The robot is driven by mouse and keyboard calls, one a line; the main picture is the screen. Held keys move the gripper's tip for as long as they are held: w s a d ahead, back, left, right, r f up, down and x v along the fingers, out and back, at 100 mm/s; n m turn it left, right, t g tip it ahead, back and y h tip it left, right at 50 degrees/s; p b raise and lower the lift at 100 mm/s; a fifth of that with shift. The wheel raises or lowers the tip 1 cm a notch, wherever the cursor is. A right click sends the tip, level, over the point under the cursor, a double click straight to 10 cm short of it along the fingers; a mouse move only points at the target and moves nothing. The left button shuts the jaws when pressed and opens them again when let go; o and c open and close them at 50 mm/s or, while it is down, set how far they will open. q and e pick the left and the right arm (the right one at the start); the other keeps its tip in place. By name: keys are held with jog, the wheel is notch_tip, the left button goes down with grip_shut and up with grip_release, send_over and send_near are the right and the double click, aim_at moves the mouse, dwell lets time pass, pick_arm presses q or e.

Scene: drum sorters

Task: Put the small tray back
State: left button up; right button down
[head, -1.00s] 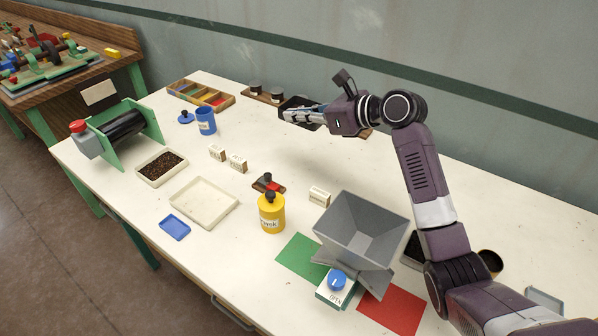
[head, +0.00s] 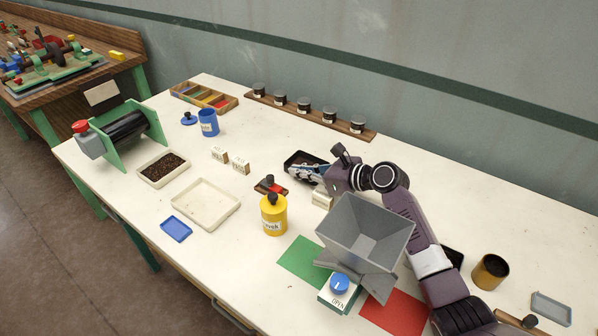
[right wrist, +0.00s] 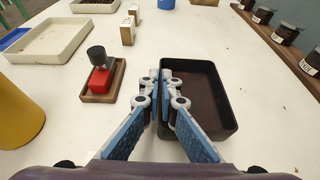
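The small tray (head: 291,166) is black and shallow, and it is level at or just above the white table behind the hopper. I cannot tell if it touches the tabletop. It also shows in the right wrist view (right wrist: 226,121), empty inside. My right gripper (head: 297,172) is at the tray's near-left wall. In the right wrist view its fingertips (right wrist: 162,75) are close together with the wall between them, one finger inside and one outside. My left gripper is out of view.
A red stamp (right wrist: 102,78) on a wooden base lies left of the tray. A rack of dark jars (head: 304,107) stands along the back. The grey hopper (head: 365,235), a yellow bottle (head: 273,215) and a cream tray (head: 205,222) are nearer. Clear table lies behind the small tray.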

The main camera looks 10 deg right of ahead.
jog(key=c, duration=2.7)
grip_release()
jog(key=o, duration=0.5)
jog(key=shift+o, duration=0.2)
jog(key=shift+r, duration=0.1)
jog(key=shift+s+d+r+p, duration=0.15)
jog(key=shift+p, duration=0.15)
jog(key=p+v, duration=0.8)
jog(key=v, duration=0.2)
jog(key=shift+r+p, duration=0.1)
jog(key=shift+p, duration=0.3)
jog(key=shift+s+d+r+p, duration=0.2)
jog(key=shift+s+d+p, duration=0.2)
jog(key=shift+s+d, duration=0.1)
jog(key=shift+f, duration=0.1)
